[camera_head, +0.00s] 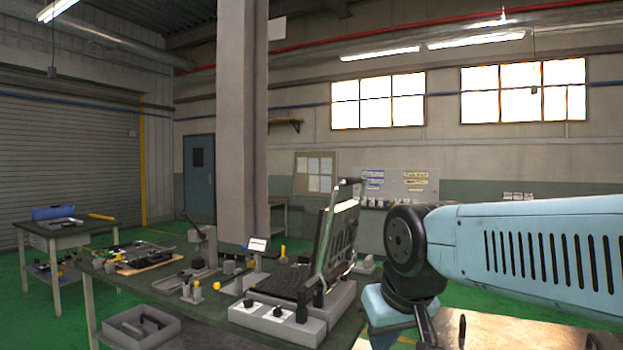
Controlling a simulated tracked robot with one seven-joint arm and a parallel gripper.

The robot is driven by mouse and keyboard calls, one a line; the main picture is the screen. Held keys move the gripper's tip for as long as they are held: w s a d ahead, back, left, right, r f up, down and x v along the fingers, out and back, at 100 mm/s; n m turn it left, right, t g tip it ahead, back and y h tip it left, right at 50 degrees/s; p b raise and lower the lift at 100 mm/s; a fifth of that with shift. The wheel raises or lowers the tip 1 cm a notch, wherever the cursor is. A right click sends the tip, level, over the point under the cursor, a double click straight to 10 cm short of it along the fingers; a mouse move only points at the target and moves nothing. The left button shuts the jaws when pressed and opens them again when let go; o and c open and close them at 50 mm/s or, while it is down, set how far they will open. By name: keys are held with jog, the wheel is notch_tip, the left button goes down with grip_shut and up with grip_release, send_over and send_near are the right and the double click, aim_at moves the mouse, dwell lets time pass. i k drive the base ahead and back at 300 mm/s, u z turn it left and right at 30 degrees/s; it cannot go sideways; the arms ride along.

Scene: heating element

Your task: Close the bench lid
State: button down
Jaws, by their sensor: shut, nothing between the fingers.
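The bench unit (277,323) is a light grey box with black knobs on its front, standing on the workbench. Its black ribbed lower plate (283,283) faces up. The lid (330,240) stands open, raised steeply at the unit's right side, with a metal side arm and a bar handle (350,182) at its top. My blue arm comes in from the right. My gripper (440,335) is at the bottom edge, to the right of the unit and apart from the lid. It is shut and empty; its tips are partly cut off by the frame.
The workbench (215,318) also carries fixtures and small tools left of the unit. A grey tray (138,328) sits at the front left. A thick pillar (242,120) rises behind the bench. A side table (62,230) stands further left. Open space lies above the lid.

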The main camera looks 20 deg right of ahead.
aim_at(335, 239)
jog(key=u, duration=0.25)
jog(key=i, duration=1.2)
jog(key=z, duration=0.5)
